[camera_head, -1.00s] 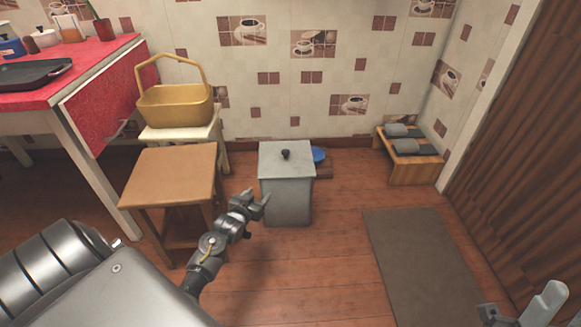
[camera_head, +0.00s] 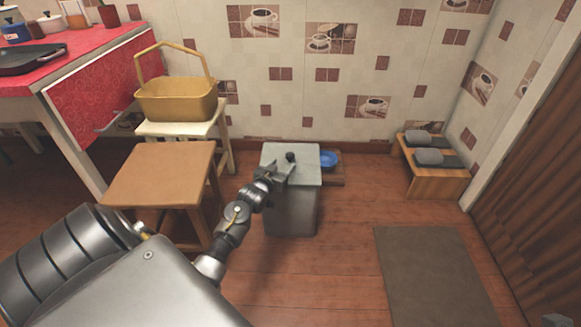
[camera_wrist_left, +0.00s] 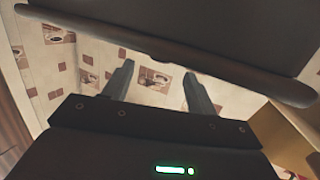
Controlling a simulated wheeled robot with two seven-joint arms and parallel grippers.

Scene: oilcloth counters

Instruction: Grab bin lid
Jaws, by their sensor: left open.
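The bin (camera_head: 291,212) is a grey, square-sided container standing on the wooden floor. Its flat grey lid (camera_head: 308,170) lies on top, with a small dark round knob (camera_head: 290,157) near the middle. My left gripper (camera_head: 280,170) is open over the near left part of the lid, with its fingers close to the knob. I cannot tell whether they touch it. In the left wrist view, the two fingers (camera_wrist_left: 160,88) stand apart with nothing seen between them but tiled wall. The knob cannot be made out there.
A wooden stool (camera_head: 160,175) stands left of the bin, with a yellow basket (camera_head: 178,100) on a pale stool behind. A blue bowl (camera_head: 330,159) is behind the bin. A low wooden rack (camera_head: 436,184) and a grey mat (camera_head: 435,275) lie to the right.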

